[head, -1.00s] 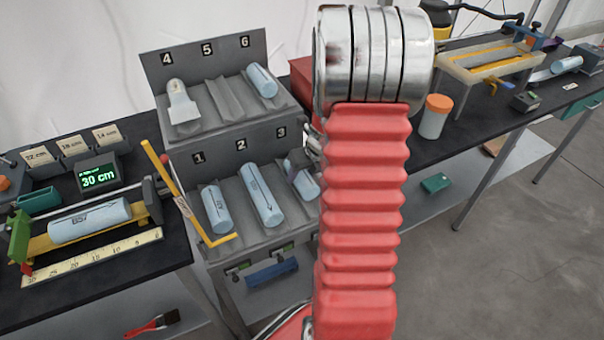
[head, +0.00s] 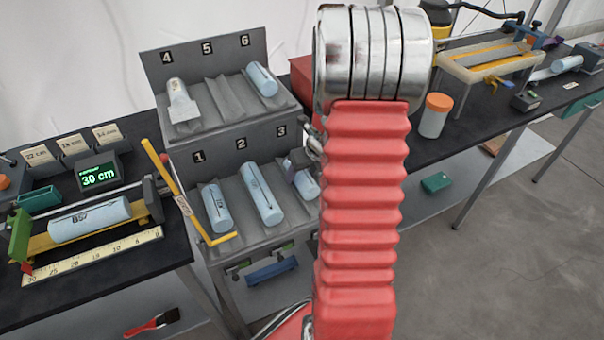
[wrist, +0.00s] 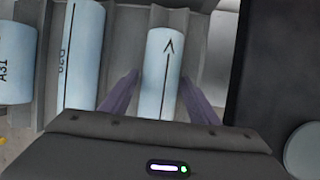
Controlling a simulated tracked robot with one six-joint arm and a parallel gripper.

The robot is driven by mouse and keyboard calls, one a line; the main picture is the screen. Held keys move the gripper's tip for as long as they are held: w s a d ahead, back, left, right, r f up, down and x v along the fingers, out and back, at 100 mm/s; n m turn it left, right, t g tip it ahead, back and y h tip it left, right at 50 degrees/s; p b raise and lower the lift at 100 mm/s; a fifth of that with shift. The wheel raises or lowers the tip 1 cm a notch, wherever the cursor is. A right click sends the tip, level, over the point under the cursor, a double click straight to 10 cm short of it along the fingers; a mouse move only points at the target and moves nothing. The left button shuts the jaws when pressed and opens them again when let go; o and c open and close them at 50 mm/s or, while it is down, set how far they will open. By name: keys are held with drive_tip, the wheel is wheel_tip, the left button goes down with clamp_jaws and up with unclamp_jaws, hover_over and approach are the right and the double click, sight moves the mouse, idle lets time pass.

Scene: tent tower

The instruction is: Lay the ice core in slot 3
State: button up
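The ice core (wrist: 163,60) is a pale blue cylinder with a black arrow. It lies in the trough of slot 3 (head: 281,131), the right-hand lower slot of the grey rack. In the head view, my gripper (head: 300,170) is at this core and partly covers it; my arm hides much of the rest. In the wrist view, my gripper (wrist: 160,84) has one purple-grey finger on each side of the core, very close to its flanks. I cannot tell whether both fingers press on it.
Marked cores lie in slot 1 (head: 216,208) and slot 2 (head: 260,195). In the upper tier, slot 4 holds a pale piece (head: 182,103), slot 5 is empty and slot 6 holds a core (head: 262,79). A yellow bar (head: 168,180) stands along the rack's left side.

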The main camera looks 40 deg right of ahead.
drive_tip(key=shift+o, duration=1.4)
drive_tip(key=v, duration=1.3)
drive_tip(key=shift+s+r, duration=0.2)
drive_tip(key=shift+r, duration=0.05)
